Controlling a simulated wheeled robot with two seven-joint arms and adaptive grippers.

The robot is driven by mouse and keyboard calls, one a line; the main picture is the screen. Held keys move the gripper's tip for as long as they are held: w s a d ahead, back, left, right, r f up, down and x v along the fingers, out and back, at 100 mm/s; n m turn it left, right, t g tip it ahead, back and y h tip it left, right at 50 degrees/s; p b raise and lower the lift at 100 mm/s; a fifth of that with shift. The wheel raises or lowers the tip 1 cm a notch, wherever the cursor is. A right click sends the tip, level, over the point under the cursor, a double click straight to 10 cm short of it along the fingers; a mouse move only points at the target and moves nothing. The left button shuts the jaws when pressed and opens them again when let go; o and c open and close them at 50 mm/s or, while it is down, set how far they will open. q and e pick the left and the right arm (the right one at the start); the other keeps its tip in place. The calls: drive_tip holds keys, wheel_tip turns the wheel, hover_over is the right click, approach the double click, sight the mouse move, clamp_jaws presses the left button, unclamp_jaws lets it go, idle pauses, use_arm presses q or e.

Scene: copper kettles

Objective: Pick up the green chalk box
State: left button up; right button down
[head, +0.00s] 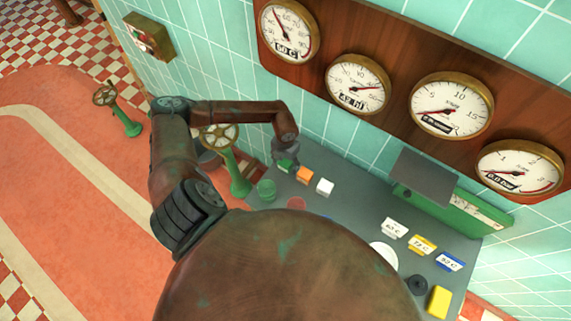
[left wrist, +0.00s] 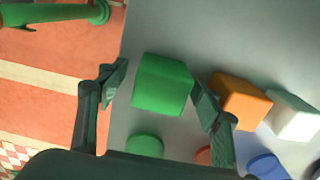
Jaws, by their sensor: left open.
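The green chalk box (left wrist: 160,84) sits on the grey table, between the two spread fingers of my left gripper (left wrist: 158,88) in the left wrist view. The right finger is very close to the box's right side; I cannot tell if it touches. A gap shows on the left side. In the head view, my left gripper (head: 286,163) points down over the table's far left corner and mostly hides the green box. My left gripper is open. My right gripper is not in view.
An orange box (head: 304,174) and a white box (head: 325,187) stand just right of the green one. Labelled cards (head: 423,244), a yellow block (head: 438,301) and a green-framed device (head: 470,211) occupy the table's right side.

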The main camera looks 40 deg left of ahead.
use_arm(q)
drive_tip(key=shift+f, duration=0.1)
drive_tip(key=shift+c, duration=0.4)
drive_tip(key=c, duration=1.3)
drive_tip(key=shift+c, duration=0.2)
drive_tip(key=shift+w, duration=0.1)
drive_tip(key=shift+r, duration=0.65)
drive_tip(key=s+d+r, duration=0.2)
drive_tip(key=s+r, duration=0.9)
drive_tip(key=s, duration=0.3)
drive_tip(key=shift+r, duration=0.4)
drive_tip(key=shift+w, duration=0.1)
